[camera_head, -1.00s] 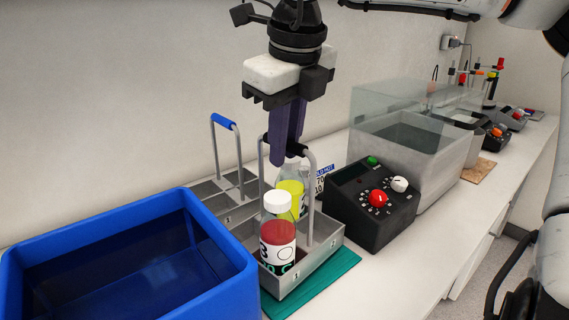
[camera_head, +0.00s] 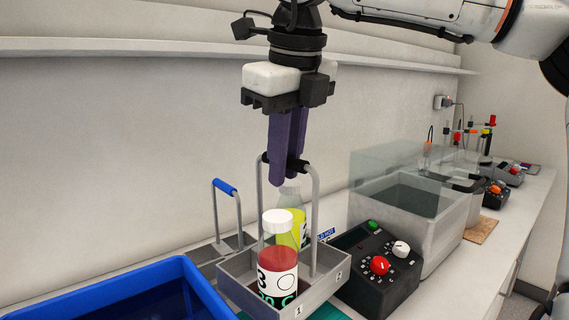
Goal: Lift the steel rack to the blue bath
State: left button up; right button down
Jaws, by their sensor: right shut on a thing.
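The steel rack (camera_head: 325,291) has a tall handle with a black grip (camera_head: 266,158). It holds a bottle of red liquid with a white cap (camera_head: 277,243) and a bottle of yellow-green liquid (camera_head: 290,222) behind it. My right gripper (camera_head: 284,172) points down from above and is shut on the rack's handle. The rack hangs level, raised above the teal mat (camera_head: 328,313). The blue bath (camera_head: 150,276) with dark liquid is at the lower left, cut by the frame's bottom edge. My left gripper is not in view.
A second steel rack with a blue grip (camera_head: 226,187) stands behind, between bath and wall. A black control box (camera_head: 377,263) stands close right of the held rack. A clear-lidded grey bath (camera_head: 437,215) stands farther right. A wall ledge (camera_head: 150,55) runs behind.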

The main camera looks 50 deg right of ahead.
jog(key=shift+r+p, duration=0.5)
jog(key=shift+r, duration=0.2)
notch_tip(320, 180, up, 3)
jog(key=p, duration=0.3)
notch_tip(320, 180, up, 4)
jog(key=p, duration=0.3)
jog(key=shift+f, duration=0.2)
jog(key=w+a, duration=0.1)
jog(key=a, duration=1.2)
jog(key=shift+w, duration=0.35)
